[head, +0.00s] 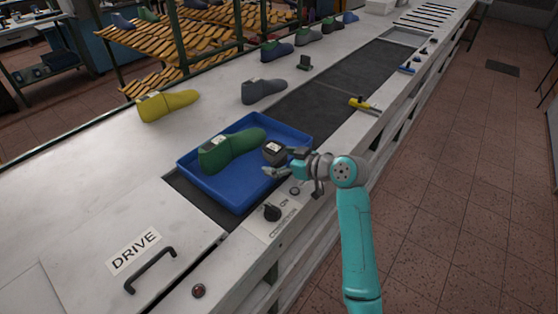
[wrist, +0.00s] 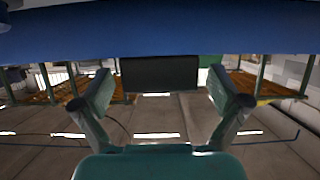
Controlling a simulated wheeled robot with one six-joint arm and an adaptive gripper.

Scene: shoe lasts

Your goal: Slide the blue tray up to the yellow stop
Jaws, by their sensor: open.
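The blue tray (head: 241,192) lies on the dark conveyor belt. It carries a green shoe last (head: 230,149) and a small dark block (head: 273,151) with a pale label. The yellow stop (head: 362,104) sits at the belt's right edge, beyond the tray with a stretch of bare belt between. My gripper (head: 284,163) is open at the tray's right side, close to the dark block. In the wrist view, a dark rectangular shape (wrist: 160,74) shows between the spread fingers (wrist: 160,92), and a blue band crosses the top. I cannot tell whether the fingers touch anything.
A black knob (head: 272,212) and a button (head: 295,190) stand on the conveyor's near side. A yellow last (head: 167,105) and a grey last (head: 264,91) stand on the left bench. The belt (head: 345,78) beyond the tray is clear.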

